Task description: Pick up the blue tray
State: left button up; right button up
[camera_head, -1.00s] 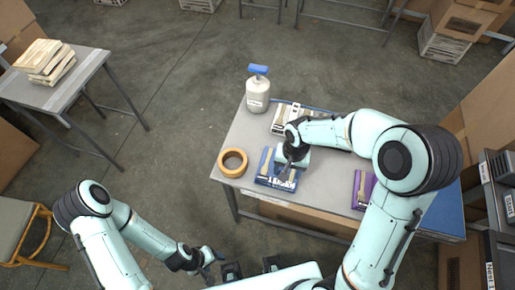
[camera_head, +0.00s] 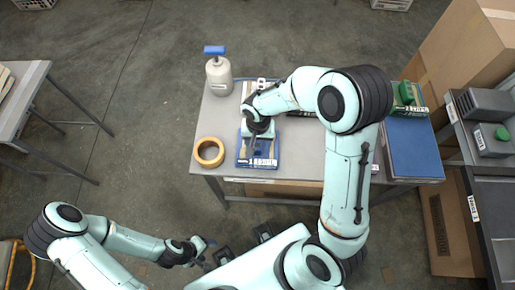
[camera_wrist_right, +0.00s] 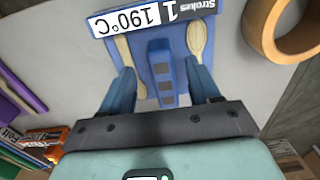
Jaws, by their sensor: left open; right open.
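The blue tray (camera_head: 268,150) lies near the front edge of the grey table in the head view. In the right wrist view the blue tray (camera_wrist_right: 180,45) carries wooden spoons, a blue raised block (camera_wrist_right: 160,72) in the middle and a white label reading "1 190°C Strokes". My right gripper (camera_head: 252,146) is over the tray. In the right wrist view the fingers of the right gripper (camera_wrist_right: 161,68) are open on either side of the raised block; contact cannot be told. My left gripper (camera_head: 208,252) is open and empty, low at the front, away from the table.
An orange tape ring (camera_head: 209,153) lies left of the tray. A grey canister with a blue top (camera_head: 219,75) stands behind it. A blue board (camera_head: 412,150) and a green item (camera_head: 405,95) are at the table's right. A cardboard box (camera_head: 465,60) stands beyond.

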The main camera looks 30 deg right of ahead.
aim_at(257, 145)
notch_tip(257, 145, down, 4)
jog(key=shift+r, duration=0.1)
jog(key=shift+a, duration=0.1)
grip_shut()
